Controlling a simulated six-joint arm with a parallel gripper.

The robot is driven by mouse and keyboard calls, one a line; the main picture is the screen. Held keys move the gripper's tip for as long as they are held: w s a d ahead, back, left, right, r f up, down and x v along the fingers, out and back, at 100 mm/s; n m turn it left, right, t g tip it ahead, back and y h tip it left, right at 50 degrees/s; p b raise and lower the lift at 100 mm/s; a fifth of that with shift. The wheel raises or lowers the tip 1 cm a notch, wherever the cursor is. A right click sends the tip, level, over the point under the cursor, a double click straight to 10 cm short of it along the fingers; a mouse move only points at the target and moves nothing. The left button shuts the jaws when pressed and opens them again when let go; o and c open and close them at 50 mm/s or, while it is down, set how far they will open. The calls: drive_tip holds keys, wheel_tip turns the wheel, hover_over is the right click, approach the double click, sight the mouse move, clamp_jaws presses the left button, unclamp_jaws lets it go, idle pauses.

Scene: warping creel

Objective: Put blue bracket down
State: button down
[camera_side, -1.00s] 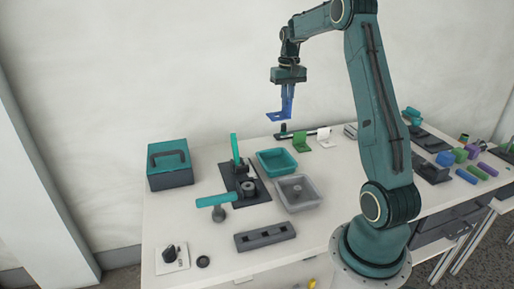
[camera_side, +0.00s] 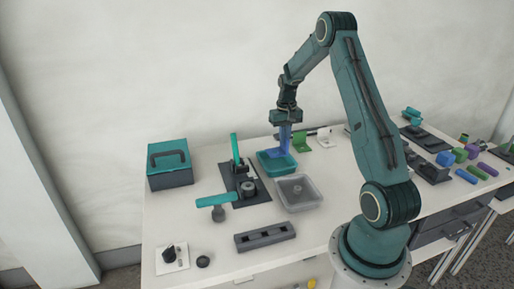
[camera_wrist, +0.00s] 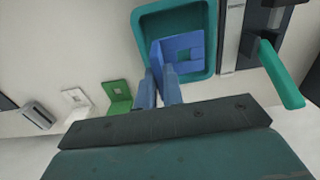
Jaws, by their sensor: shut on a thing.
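The blue bracket (camera_wrist: 183,47) is an L-shaped piece with a square hole. My gripper (camera_wrist: 162,78) is shut on it by one plate, with the holed plate facing the wrist camera. In the side view my gripper (camera_side: 284,135) points down and the blue bracket (camera_side: 276,153) hangs at the teal tray (camera_side: 291,168). In the wrist view the bracket lies within the outline of the teal tray (camera_wrist: 142,35). I cannot tell whether it touches the tray floor.
A grey tray (camera_side: 312,203) stands in front of the teal one. A green bracket (camera_side: 300,141) and a white bracket (camera_side: 323,134) are behind to the right. A dark fixture with a teal lever (camera_side: 235,149) stands close on the left.

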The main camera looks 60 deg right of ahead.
sight(284, 150)
drive_tip(key=shift+f, duration=2.7)
drive_tip(key=shift+f, duration=0.15)
drive_tip(key=c, duration=1.5)
unclamp_jaws()
wheel_tip(284, 150, up, 12)
drive_tip(key=shift+r, duration=0.15)
